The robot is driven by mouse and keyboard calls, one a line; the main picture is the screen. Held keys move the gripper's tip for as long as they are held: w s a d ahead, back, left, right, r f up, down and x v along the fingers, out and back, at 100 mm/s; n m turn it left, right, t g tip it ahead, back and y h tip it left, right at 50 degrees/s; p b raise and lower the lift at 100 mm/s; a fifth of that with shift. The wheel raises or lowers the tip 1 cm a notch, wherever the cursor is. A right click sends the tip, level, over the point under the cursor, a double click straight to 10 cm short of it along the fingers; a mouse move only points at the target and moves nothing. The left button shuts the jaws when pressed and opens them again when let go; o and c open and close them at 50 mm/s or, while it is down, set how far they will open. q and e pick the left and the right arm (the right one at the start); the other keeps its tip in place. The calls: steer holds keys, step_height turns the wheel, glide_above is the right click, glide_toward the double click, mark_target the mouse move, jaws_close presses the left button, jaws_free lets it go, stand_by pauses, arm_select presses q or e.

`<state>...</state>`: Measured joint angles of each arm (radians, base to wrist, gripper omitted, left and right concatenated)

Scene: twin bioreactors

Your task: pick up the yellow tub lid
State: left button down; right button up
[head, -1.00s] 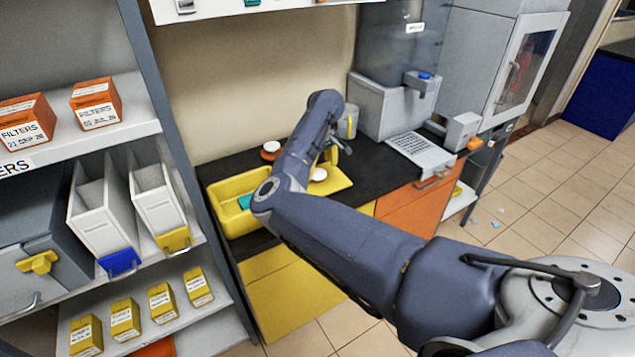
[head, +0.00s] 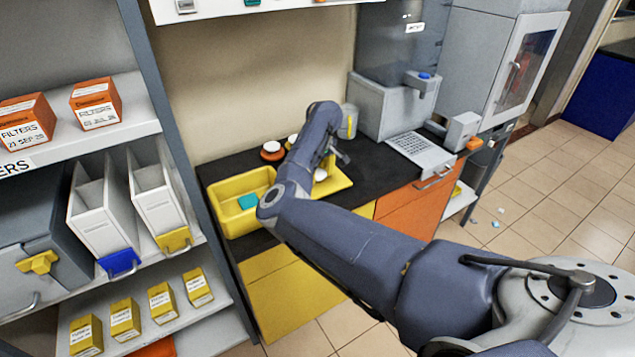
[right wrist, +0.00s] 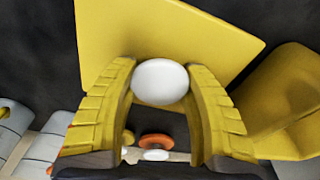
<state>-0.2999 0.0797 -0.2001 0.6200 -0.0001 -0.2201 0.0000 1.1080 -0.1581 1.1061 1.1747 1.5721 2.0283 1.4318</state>
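The yellow tub lid (head: 340,184) is a flat yellow plate with a round white knob (head: 320,174), lying on the dark counter right of the yellow tub (head: 222,220). In the right wrist view the lid (right wrist: 160,30) fills the upper middle, with its white knob (right wrist: 160,81) between my fingertips. My right gripper (right wrist: 163,78) has yellow ribbed fingers standing apart, one on each side of the knob. I see no clear grip on it. In the head view my right forearm hides part of the lid and most of the gripper (head: 326,162). My left gripper is not in view.
The tub holds a teal item (head: 248,201). An orange item with a white top (head: 271,149) stands behind my arm. A grey machine (head: 385,105) and a keypad panel (head: 421,153) stand to the right. A shelf unit (head: 165,100) borders the counter at left.

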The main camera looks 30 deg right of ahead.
steer(key=c, duration=0.6)
steer(key=shift+o, duration=0.2)
steer(key=shift+r, duration=0.1)
